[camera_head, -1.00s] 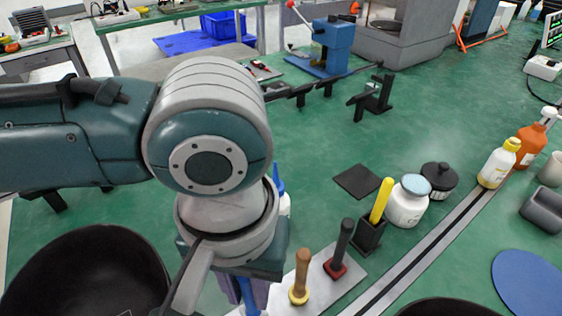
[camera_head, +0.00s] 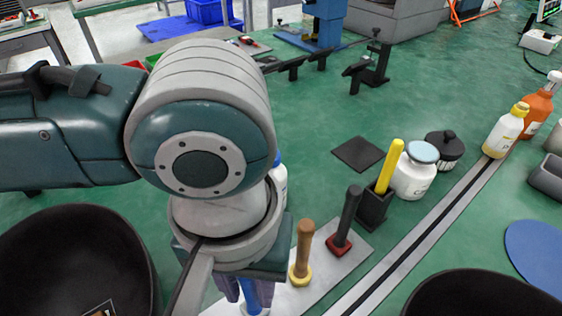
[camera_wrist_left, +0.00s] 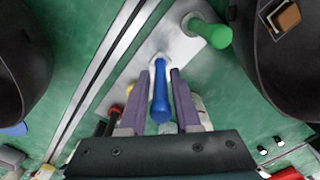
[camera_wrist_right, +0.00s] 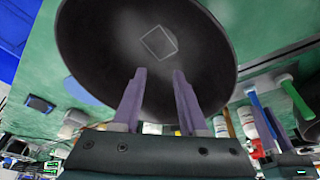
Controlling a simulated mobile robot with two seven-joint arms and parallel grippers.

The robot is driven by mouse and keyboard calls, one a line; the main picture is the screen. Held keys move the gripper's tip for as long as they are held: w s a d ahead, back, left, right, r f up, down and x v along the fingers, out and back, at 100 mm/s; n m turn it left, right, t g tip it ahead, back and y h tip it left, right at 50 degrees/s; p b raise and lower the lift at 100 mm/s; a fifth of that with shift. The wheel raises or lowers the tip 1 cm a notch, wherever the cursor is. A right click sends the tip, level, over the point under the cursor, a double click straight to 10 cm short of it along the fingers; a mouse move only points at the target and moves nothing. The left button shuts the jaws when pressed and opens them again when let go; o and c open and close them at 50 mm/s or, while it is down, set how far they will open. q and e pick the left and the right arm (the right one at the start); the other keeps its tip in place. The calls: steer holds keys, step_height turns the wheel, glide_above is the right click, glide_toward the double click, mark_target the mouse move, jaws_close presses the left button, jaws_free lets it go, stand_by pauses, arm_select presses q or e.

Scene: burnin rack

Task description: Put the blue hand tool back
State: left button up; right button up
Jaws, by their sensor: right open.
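The blue hand tool (camera_wrist_left: 161,98) has a blue handle and a pale collar at its far end. In the left wrist view it stands between the two purple fingers of my left gripper (camera_wrist_left: 160,72), with a narrow gap on each side. Its collar appears to be at the grey plate (camera_wrist_left: 137,78); exact contact is hard to tell. In the head view part of the handle (camera_head: 250,292) shows below my left wrist, which hides the rest. My right gripper (camera_wrist_right: 160,72) is open and empty, in front of a black bowl (camera_wrist_right: 100,60).
On the plate are a wooden-handled tool (camera_head: 302,255), a black-handled tool (camera_head: 345,222) and a green-handled tool (camera_wrist_left: 211,32). A holder with a yellow handle (camera_head: 390,165) and a white jar (camera_head: 413,172) stand behind. Black bowls (camera_head: 75,255) flank the plate.

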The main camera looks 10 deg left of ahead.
arm_select(q)
steer(key=o, duration=0.3)
step_height(320, 180, up, 12)
steer(key=p, duration=0.2)
steer(key=shift+r+p, duration=0.2)
steer(key=shift+p, duration=0.2)
